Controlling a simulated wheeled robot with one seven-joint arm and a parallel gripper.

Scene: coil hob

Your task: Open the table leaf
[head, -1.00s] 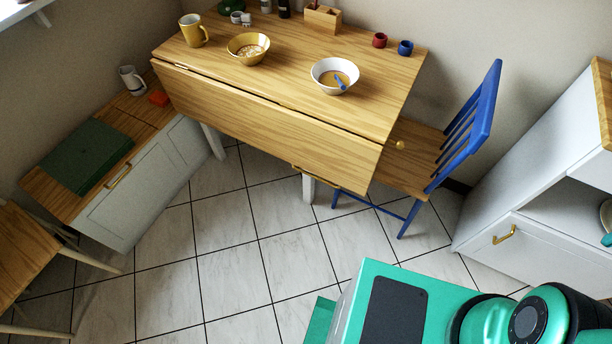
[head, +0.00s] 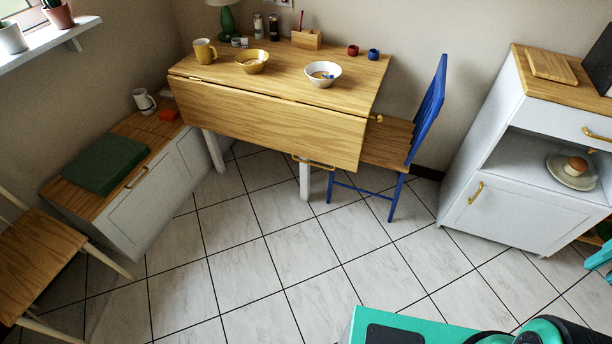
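The wooden table (head: 335,97) stands against the back wall. Its front leaf (head: 255,118) hangs down at a slant from a hinge line along the table's front edge. A brass handle (head: 314,163) sits at the leaf's lower edge. A brass knob (head: 377,118) shows at the table's right end. On the tabletop are a yellow mug (head: 205,51), a yellow bowl (head: 252,61) and a white bowl (head: 323,73) with a spoon. My gripper is not clearly shown; only green and black parts of my body show at the bottom right.
A blue chair (head: 425,105) stands at the table's right end. A low bench cabinet (head: 145,205) with a green cushion is at left, with a wooden chair (head: 38,245) before it. A white cabinet (head: 475,205) stands at right. The tiled floor (head: 270,270) before the table is clear.

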